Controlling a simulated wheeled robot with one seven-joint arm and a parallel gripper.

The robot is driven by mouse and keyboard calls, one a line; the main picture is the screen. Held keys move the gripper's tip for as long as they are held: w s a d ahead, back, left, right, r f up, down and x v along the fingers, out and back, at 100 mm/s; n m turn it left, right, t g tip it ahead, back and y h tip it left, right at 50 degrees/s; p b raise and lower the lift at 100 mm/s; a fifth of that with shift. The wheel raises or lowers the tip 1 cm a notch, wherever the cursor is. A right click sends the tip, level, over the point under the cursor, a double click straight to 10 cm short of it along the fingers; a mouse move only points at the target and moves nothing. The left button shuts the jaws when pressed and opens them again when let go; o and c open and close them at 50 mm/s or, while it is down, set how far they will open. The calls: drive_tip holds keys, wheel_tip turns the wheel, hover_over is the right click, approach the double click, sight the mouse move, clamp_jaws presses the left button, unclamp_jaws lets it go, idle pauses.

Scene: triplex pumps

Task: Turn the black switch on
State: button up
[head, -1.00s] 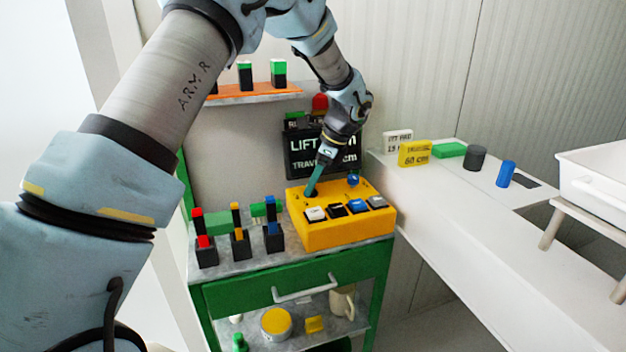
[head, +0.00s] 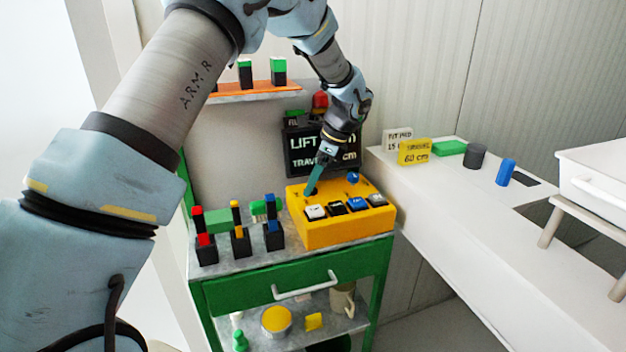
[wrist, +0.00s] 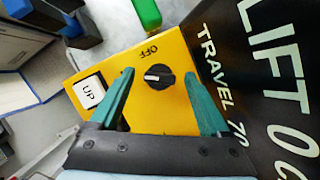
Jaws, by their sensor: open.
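The black switch (wrist: 159,76) is a round rotary knob with a white pointer mark on the yellow control box (wrist: 120,58). The word OFF is printed beside it in the wrist view. My gripper (wrist: 158,88) is open, its two teal fingers on either side of the knob with gaps between them and it. In the head view my gripper (head: 312,184) reaches down to the back left of the yellow box (head: 335,232), and its fingers largely hide the knob there.
White UP button (wrist: 88,92) lies close to the left finger in the wrist view. The black LIFT display (head: 325,150) stands behind the box. Several coloured block pieces (head: 240,240) stand left of the box. A blue knob (head: 353,178) is at the box's back right.

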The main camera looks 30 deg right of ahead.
drive_tip(key=b+v, duration=0.2)
drive_tip(key=v, duration=0.9)
drive_tip(key=shift+b, duration=0.4)
drive_tip(key=shift+f, duration=0.1)
